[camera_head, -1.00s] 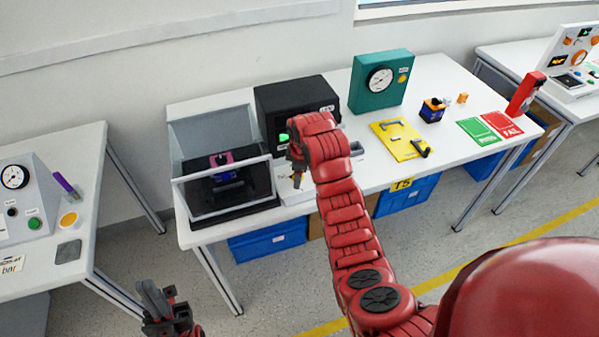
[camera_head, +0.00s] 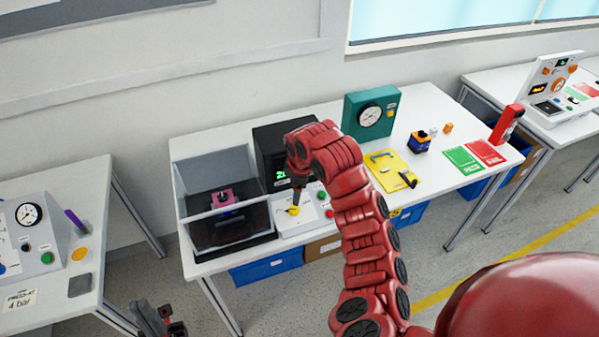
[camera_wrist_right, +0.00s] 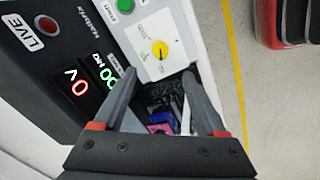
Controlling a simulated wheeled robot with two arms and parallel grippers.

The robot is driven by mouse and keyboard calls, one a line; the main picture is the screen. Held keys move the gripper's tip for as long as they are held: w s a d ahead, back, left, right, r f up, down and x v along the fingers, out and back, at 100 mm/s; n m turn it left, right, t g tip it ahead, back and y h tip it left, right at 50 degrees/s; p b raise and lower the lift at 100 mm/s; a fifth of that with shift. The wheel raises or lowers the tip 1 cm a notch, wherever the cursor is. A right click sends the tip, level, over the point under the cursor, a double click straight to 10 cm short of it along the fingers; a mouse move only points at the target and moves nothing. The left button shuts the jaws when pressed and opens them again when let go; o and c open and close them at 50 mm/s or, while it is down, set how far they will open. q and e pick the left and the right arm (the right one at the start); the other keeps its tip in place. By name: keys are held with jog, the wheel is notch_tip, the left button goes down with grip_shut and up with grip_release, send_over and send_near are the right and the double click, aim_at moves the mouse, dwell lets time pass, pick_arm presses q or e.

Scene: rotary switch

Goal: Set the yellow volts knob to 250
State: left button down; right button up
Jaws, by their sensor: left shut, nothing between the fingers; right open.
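The yellow volts knob (camera_head: 294,210) sits on a white control panel (camera_head: 290,228) in front of a black box unit (camera_head: 267,150). It also shows in the right wrist view (camera_wrist_right: 160,49), with a dark pointer mark; I cannot read its scale. My right gripper (camera_head: 298,192) is just above the knob. In the wrist view my right gripper (camera_wrist_right: 160,78) is open, with the knob just beyond its fingertips and nothing between them. The box's display (camera_wrist_right: 92,87) shows red and green digits, partly hidden by a finger. My left gripper (camera_head: 155,322) is shut and empty at the bottom left, away from the tables.
A clear-walled black tray (camera_head: 232,233) stands left of the panel. A green button (camera_head: 321,195) is right of the knob. A teal gauge box (camera_head: 370,113) and a yellow plate with handles (camera_head: 392,170) stand further right. Another table (camera_head: 97,180) is at the left.

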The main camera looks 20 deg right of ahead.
jog(key=shift+p+v, duration=0.45)
jog(key=shift+v, duration=1.7)
